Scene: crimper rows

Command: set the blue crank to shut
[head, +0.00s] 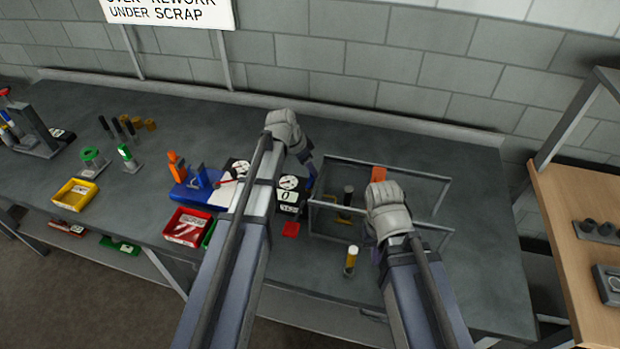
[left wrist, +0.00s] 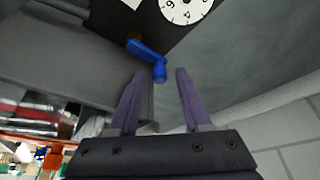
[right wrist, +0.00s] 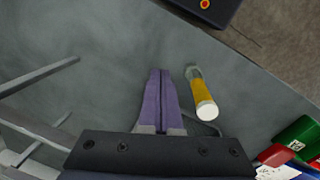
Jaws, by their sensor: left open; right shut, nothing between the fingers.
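The blue crank (left wrist: 147,55) shows in the left wrist view, on a brown-orange shaft at the side of a dark box with a white dial (left wrist: 185,8). Its knob end lies, in that picture, between the tips of my left gripper (left wrist: 160,76). The left gripper is open, with nothing clasped; I cannot tell the depth between tips and knob. In the head view my left gripper (head: 307,160) is beside the dial boxes (head: 289,190), and the crank is mostly hidden there. My right gripper (right wrist: 160,74) is shut and empty, above the bench beside a yellow-banded vial (right wrist: 203,95).
A wire-framed enclosure (head: 440,195) stands right of the dial boxes, near my right gripper. The bench's right end (head: 480,250) is clear.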

